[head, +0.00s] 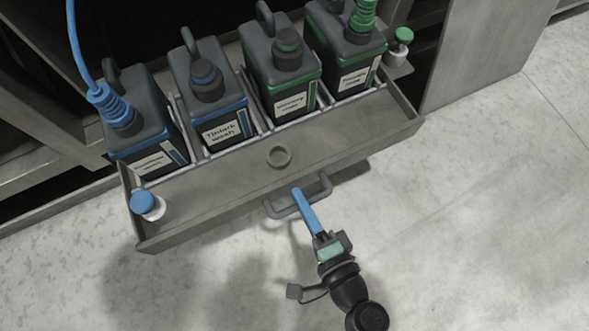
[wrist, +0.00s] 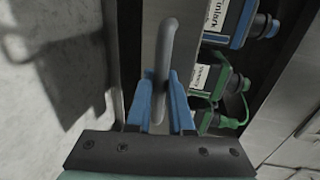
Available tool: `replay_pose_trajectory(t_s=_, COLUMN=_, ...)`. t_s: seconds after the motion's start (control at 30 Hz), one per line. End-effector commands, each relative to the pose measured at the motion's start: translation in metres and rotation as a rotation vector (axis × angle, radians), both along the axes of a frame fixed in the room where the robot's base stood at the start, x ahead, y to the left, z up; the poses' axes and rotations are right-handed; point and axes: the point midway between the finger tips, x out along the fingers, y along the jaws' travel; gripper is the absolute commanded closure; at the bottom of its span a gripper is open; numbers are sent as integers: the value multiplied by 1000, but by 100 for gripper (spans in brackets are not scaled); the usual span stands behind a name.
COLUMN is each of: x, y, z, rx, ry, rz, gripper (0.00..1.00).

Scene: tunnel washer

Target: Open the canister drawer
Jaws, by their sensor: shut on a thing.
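The canister drawer (head: 345,143) is pulled out from the cabinet, with its grey front panel facing me. Several dark canisters stand in it in a row, such as a blue-banded one (head: 212,105) and a green-banded one (head: 281,80). A bar handle (head: 272,209) sticks out from the drawer front. My gripper (head: 303,204) has its blue fingers at the handle, near its middle. In the wrist view the blue fingers (wrist: 162,105) are closed around the handle bar (wrist: 167,62). The gripper's far finger is partly hidden in the head view.
A small blue-capped bottle (head: 148,205) sits at the drawer's left end and a green-capped one (head: 400,43) at its right end. A blue hose (head: 77,45) rises from the leftmost canister. The light floor (head: 470,230) before the drawer is clear.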

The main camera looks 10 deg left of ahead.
Motion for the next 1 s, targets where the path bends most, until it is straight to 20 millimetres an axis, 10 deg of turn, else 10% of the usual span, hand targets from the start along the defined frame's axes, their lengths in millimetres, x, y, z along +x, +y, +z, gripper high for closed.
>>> replay_pose_trajectory(t_s=0.53, x=-7, y=-4, z=1, rx=1, ry=-1, rz=2, gripper=100)
replay_pose_trajectory(t_s=0.57, x=-7, y=-4, z=1, rx=1, ry=-1, rz=2, gripper=77)
replay_pose_trajectory(t_s=0.7, x=-7, y=-4, z=0, rx=1, ry=-1, rz=2, gripper=52)
replay_pose_trajectory(t_s=1.0, x=-7, y=-5, z=0, rx=1, ry=-1, rz=0, gripper=50)
